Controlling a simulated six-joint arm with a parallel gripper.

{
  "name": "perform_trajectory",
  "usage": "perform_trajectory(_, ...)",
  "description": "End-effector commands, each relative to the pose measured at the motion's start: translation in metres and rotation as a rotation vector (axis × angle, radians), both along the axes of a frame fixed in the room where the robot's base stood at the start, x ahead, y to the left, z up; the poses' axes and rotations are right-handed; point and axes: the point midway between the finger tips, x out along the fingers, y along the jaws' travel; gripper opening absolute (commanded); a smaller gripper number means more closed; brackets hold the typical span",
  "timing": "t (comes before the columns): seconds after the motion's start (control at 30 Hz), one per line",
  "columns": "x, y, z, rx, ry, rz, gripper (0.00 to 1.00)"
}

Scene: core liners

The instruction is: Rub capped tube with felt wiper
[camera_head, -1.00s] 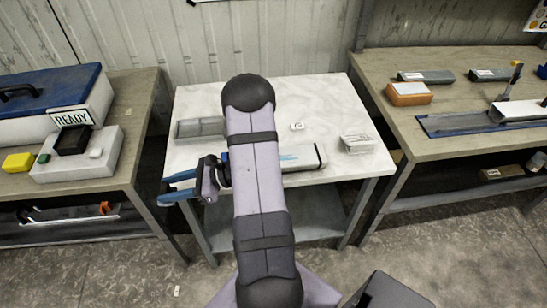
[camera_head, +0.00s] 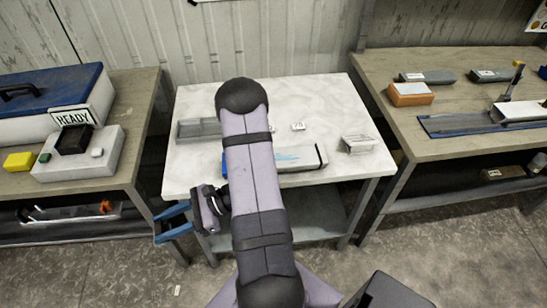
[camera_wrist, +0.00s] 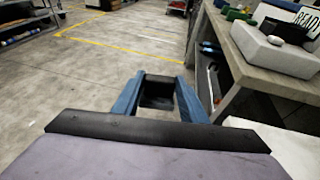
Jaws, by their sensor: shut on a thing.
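The capped tube (camera_head: 291,158) lies on the white table. It is pale with light-blue marks, a dark end at right and a blue end at left; my arm hides part of it. My gripper (camera_head: 157,227) is off the table's front left corner, apart from the tube, with its blue fingers pointing left. In the wrist view, my gripper (camera_wrist: 158,88) is shut on a dark block (camera_wrist: 159,92), which looks like the felt wiper. The block is hard to make out in the head view.
A grey tray (camera_head: 187,132), a small white label (camera_head: 298,126) and a small pale block (camera_head: 358,144) are on the white table (camera_head: 310,95). A left bench holds a READY box (camera_head: 75,160). A right bench holds an orange block (camera_head: 410,94).

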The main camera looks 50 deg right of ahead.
Motion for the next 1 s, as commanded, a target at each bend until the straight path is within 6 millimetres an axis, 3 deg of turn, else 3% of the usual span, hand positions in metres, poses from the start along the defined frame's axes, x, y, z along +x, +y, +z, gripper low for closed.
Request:
perform_trajectory(0.27, 0.0, -0.001, 0.0, 0.0, 0.0, -0.003, 0.16)
perform_trajectory(0.47, 0.0, -0.02, 0.005, 0.0, 0.0, -0.055, 0.16)
perform_trajectory(0.67, -0.007, -0.072, 0.016, 0.0, -0.001, -0.202, 0.16)
perform_trajectory(1.0, -0.036, -0.215, 0.041, -0.006, -0.003, -0.516, 0.16)
